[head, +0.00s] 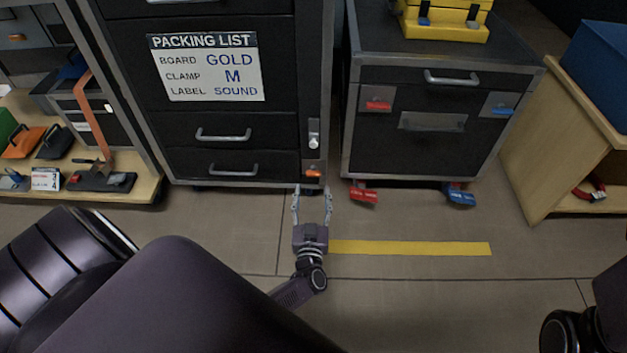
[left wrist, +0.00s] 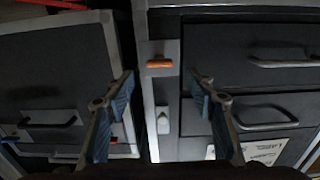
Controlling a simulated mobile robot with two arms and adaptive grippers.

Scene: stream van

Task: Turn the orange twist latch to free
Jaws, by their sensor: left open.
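The orange twist latch (head: 313,173) sits low on the right-hand frame of the black drawer cabinet (head: 232,107), below a white latch (head: 314,139). In the left wrist view the orange latch (left wrist: 159,63) lies crosswise on its light plate, with the white latch (left wrist: 163,122) nearby. My left gripper (head: 312,190) is open and empty, just in front of the orange latch in the head view. In the left wrist view its two fingers (left wrist: 163,82) stand on either side of the latch, apart from it. My right gripper is not in view; only part of my right arm shows.
A second dark cabinet (head: 440,120) stands to the right, with red (head: 377,106) and blue (head: 501,110) tags and a yellow case (head: 445,18) on top. A low wooden shelf (head: 80,190) with tools is at left. A yellow stripe (head: 410,248) marks clear floor.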

